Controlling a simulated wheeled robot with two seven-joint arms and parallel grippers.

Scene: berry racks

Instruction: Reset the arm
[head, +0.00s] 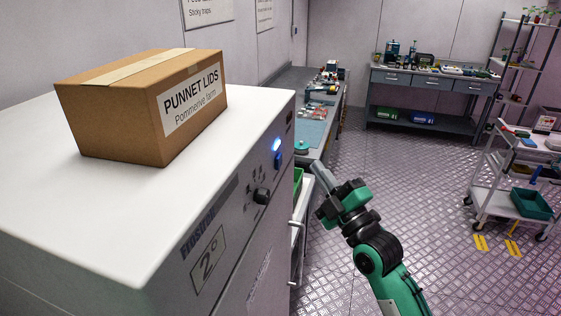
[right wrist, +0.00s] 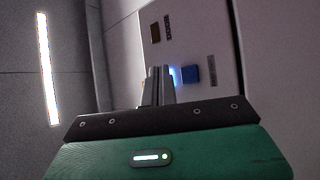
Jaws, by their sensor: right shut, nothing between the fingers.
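My right gripper (head: 318,172) is raised in front of the white cabinet's front panel in the head view, at the end of my green and black right arm. Its fingers are together with nothing between them. In the right wrist view the closed fingers (right wrist: 157,80) point towards a panel with a blue button (right wrist: 191,75) and a blue light. My left gripper is not in view.
The white cabinet (head: 215,228) fills the left, with a cardboard box (head: 110,115) marked PUNNET LIDS on top. A grey workbench (head: 300,80) runs behind it. A trolley (head: 495,200) stands at the right. The metal floor (head: 410,180) between is clear.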

